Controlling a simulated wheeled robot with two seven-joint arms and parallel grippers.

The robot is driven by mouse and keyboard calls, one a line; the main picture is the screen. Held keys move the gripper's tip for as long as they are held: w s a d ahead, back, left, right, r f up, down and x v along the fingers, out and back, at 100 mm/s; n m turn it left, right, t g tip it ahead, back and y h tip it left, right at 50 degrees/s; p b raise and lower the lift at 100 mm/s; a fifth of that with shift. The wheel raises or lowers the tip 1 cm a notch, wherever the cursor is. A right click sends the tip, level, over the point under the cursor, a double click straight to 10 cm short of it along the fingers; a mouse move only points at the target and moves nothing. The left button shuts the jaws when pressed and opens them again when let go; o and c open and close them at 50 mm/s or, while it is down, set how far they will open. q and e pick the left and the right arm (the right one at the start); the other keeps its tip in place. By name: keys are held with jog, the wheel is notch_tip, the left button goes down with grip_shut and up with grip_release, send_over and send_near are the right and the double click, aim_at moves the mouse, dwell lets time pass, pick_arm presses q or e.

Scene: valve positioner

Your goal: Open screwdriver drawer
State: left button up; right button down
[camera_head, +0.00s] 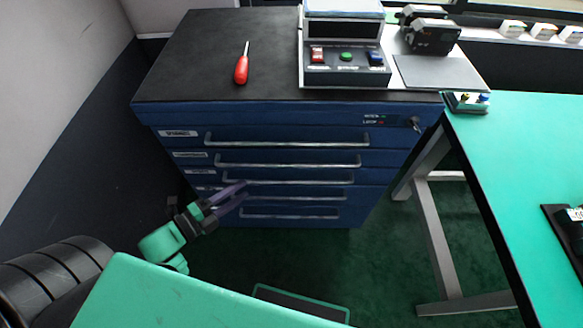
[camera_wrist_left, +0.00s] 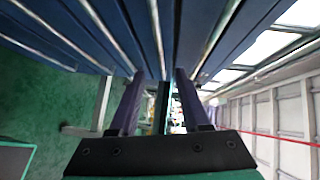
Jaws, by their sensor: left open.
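A blue drawer cabinet (camera_head: 290,118) has several stacked drawers with long metal handles. All look shut. Small white labels, including one on the second drawer (camera_head: 190,155), are too small to read surely, so I cannot tell which is the screwdriver drawer. My left gripper (camera_head: 243,190) is open and empty in front of the lower drawers, near the left end of the third handle (camera_head: 290,182). In the left wrist view, a handle bar (camera_wrist_left: 157,40) runs ahead between the two fingers (camera_wrist_left: 158,78); contact cannot be told. My right gripper is out of view.
A red screwdriver (camera_head: 242,66) and a control box (camera_head: 345,60) sit on the black cabinet top (camera_head: 200,60). A green table (camera_head: 530,170) stands at the right. Green floor (camera_head: 385,250) lies open in front of the cabinet.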

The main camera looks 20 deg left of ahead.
pick_arm(q)
send_near(276, 164)
jog(key=x, duration=1)
jog(key=shift+w+f, duration=0.1)
jog(key=shift+f, duration=0.25)
grip_shut()
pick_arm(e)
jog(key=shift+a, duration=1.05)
